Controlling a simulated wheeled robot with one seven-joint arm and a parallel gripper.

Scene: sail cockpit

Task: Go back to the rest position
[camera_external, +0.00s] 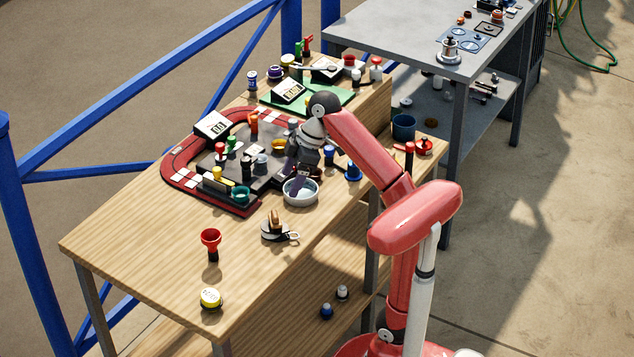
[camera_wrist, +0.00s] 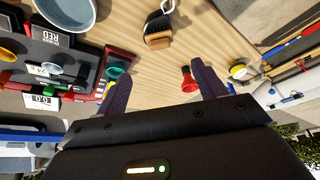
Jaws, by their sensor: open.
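My gripper (camera_wrist: 160,88) is open, with its two dark purple fingers spread apart and nothing between them touching either one. In the external view my gripper (camera_external: 300,180) hangs at the end of the red arm, over or beside the grey bowl (camera_external: 300,198) on the wooden table (camera_external: 130,262). From that angle I cannot tell whether it touches the bowl. The wrist view shows the bowl (camera_wrist: 65,10) at the upper left, clear of the fingers. A red funnel-like piece (camera_wrist: 188,80) appears beyond the fingers, standing on the table.
A dark board with a red track (camera_external: 178,160) and several small pieces lies left of my gripper. Blue rails (camera_external: 150,95) run behind. The table's front left is mostly clear.

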